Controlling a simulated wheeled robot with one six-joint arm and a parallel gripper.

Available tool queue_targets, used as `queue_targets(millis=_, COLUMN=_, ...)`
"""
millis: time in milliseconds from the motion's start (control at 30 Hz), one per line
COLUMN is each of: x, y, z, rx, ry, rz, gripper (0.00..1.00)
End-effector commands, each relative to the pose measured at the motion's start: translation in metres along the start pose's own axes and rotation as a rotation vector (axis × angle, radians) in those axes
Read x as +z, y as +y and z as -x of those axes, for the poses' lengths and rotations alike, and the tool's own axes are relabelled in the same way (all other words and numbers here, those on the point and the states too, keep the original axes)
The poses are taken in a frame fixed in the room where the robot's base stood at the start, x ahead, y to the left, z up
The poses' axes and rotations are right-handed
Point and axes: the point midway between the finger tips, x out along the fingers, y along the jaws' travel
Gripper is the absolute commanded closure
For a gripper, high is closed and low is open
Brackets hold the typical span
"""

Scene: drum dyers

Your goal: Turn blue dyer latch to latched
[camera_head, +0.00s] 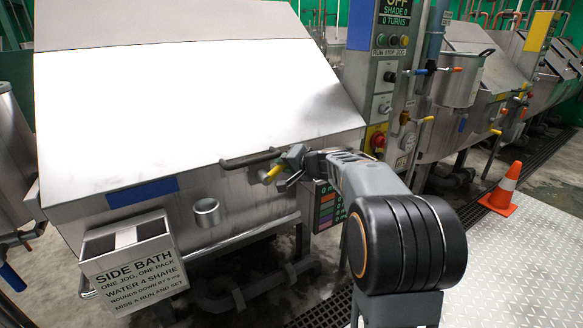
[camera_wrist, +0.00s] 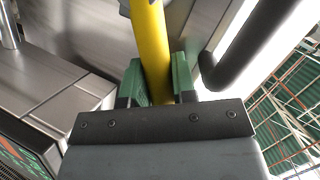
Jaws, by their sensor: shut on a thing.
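The dyer with a blue plate (camera_head: 142,192) on its front has a large pale lid (camera_head: 190,95), which looks closed. Its yellow latch lever (camera_head: 272,173) is at the right end of the front, below the lid's edge. My gripper (camera_head: 288,168) reaches it from the right. In the wrist view, the green fingers of my gripper (camera_wrist: 158,82) are shut on the yellow latch lever (camera_wrist: 152,42), one on each side. The latch pivot is hidden, so I cannot tell whether the latch is latched.
A dark bar handle (camera_head: 250,158) is close beside the latch and also shows in the wrist view (camera_wrist: 245,50). A side bath box (camera_head: 135,262) hangs at the front left. A control column (camera_head: 385,75) stands behind my arm. An orange cone (camera_head: 501,190) is on the right floor.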

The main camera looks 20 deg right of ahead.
Motion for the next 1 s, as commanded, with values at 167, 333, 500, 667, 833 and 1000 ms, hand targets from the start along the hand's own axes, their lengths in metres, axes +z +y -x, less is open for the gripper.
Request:
queue_targets(millis=167, x=0.0011, y=-0.0005, z=-0.0008, rx=0.002, ry=-0.001, rz=0.004, gripper=1.00)
queue_targets(millis=333, x=0.0011, y=-0.0004, z=-0.0007, rx=0.002, ry=-0.002, rz=0.003, gripper=1.00)
queue_targets(millis=500, x=0.0009, y=-0.0004, z=-0.0006, rx=0.001, ry=-0.002, rz=0.003, gripper=0.61)
queue_targets(millis=667, x=0.0006, y=-0.0005, z=-0.0004, rx=0.001, ry=-0.001, rz=0.002, gripper=0.49)
queue_targets(millis=833, x=0.0003, y=-0.0013, z=-0.0002, rx=-0.001, ry=0.000, rz=0.003, gripper=0.49)
queue_targets(millis=1000, x=-0.0062, y=0.0027, z=0.0040, rx=-0.006, ry=0.006, rz=-0.025, gripper=0.49)
